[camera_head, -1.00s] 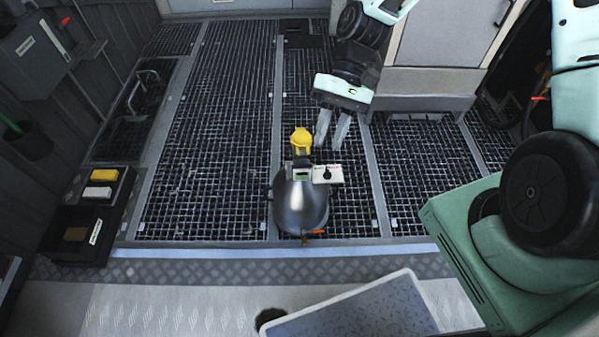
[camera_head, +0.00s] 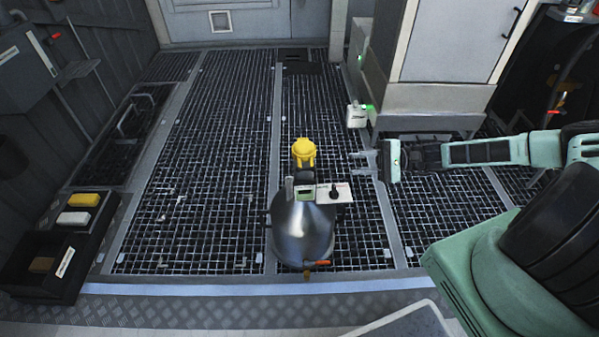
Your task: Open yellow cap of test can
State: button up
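The test can (camera_head: 302,232) is a rounded silver vessel standing on the grated floor in the middle of the view. Its yellow cap (camera_head: 304,150) sits at the top end of a dark neck and looks closed. My gripper (camera_head: 353,164) is to the right of the cap, with its fingers pointing left towards the can's upper part. The fingers are apart with nothing between them, and a clear gap separates them from the cap.
A white plate with a black knob (camera_head: 335,192) juts right from the can's top. An orange-red lever (camera_head: 316,263) is at its lower front. A pale cabinet (camera_head: 455,45) and small white box (camera_head: 356,116) are behind. Grating left of the can is free.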

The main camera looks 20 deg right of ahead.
aim_at(309, 168)
jog(key=b+x, duration=0.2)
jog(key=x, duration=1.4)
jog(key=shift+a, duration=0.15)
grip_shut()
